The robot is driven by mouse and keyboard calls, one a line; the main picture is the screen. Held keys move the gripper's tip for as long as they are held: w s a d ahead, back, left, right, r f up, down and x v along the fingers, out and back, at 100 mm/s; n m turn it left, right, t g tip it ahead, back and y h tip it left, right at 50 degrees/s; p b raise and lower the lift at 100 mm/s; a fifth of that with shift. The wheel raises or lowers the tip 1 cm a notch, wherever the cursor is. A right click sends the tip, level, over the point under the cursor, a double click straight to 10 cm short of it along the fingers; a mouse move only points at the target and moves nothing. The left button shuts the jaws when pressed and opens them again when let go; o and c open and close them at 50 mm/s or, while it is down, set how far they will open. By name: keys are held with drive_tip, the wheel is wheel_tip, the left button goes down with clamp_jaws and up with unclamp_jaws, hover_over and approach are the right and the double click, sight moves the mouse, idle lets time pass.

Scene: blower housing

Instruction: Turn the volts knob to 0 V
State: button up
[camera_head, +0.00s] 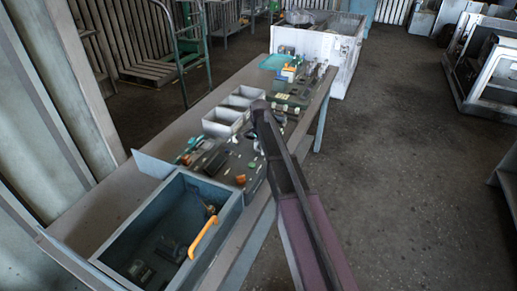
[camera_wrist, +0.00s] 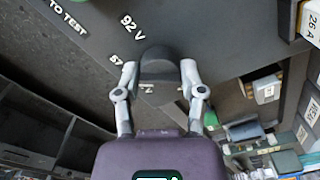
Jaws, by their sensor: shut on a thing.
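The volts knob (camera_wrist: 157,62) is a dark, rounded knob on a dark grey panel (camera_wrist: 205,30) in the wrist view. White labels around it read "92 V" and "57", the second partly covered by a finger. Another small label below the knob is too hidden to read. My gripper (camera_wrist: 159,70) has one finger on each side of the knob and is shut on it. Which label the knob points at cannot be told. In the head view my arm covers the gripper and the knob.
A bench (camera_head: 103,216) carries a blue-grey open box (camera_head: 226,228) with an orange handle (camera_head: 204,238), grey bins (camera_head: 222,122) and several small parts. A white crate (camera_head: 345,60) stands at the bench's far end. Open floor (camera_head: 410,170) lies to the right.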

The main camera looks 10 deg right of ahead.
drive_tip(key=shift+w+d+n, duration=0.15)
drive_tip(key=shift+w+n, duration=0.05)
drive_tip(key=shift+n, duration=0.3)
idle(0.8)
drive_tip(key=shift+n, duration=2.2)
drive_tip(key=n, duration=0.6)
drive_tip(key=shift+n, duration=0.3)
drive_tip(key=n, duration=0.5)
drive_tip(key=shift+n, duration=3.6)
